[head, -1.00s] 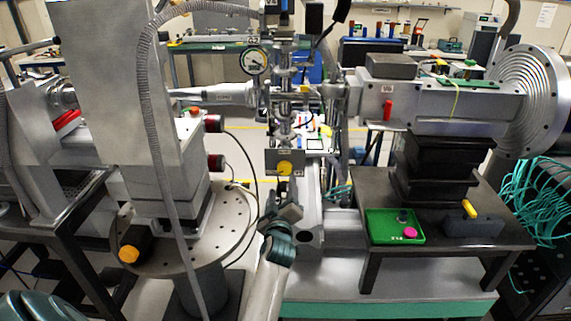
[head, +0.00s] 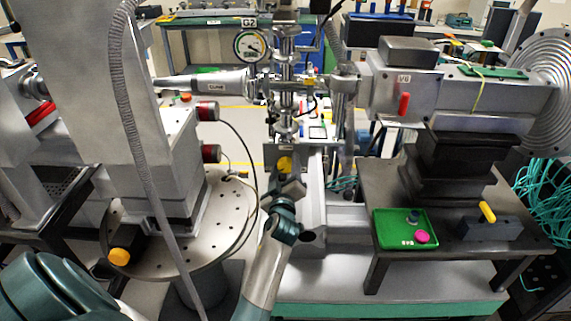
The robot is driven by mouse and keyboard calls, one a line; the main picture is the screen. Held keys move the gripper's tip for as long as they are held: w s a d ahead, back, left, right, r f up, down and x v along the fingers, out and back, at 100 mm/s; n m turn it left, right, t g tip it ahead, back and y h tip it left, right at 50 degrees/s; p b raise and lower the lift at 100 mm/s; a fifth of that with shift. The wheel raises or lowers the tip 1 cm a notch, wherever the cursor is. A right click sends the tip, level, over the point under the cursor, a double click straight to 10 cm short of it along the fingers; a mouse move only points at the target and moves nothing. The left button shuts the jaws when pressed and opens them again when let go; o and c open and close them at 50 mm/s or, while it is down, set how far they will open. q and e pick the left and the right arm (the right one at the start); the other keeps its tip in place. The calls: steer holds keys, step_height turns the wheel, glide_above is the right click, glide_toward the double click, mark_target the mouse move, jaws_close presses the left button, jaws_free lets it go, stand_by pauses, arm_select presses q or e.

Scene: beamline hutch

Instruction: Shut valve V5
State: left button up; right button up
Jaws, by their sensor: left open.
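A round yellow knob (head: 284,164) sits on a grey plate low on the central vertical pipe assembly; I cannot read a label on it. My left gripper (head: 291,186) is open, just below and slightly right of this knob, and overlaps the lower part of its plate. I cannot tell whether it touches. Its fingers are small and partly hidden by the wrist. A red lever (head: 404,103) hangs upright on the grey box at right, beside a label that seems to read V6. No label clearly reading V5 shows. My right gripper is not in view.
A dark table (head: 390,195) at right bears a green tray (head: 385,243) and a block with a yellow lever (head: 488,212). A gauge (head: 250,45) and a grey hose (head: 140,130) are near.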

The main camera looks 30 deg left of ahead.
arm_select(q)
steer(key=shift+c, duration=1.1)
steer(key=c, duration=0.8)
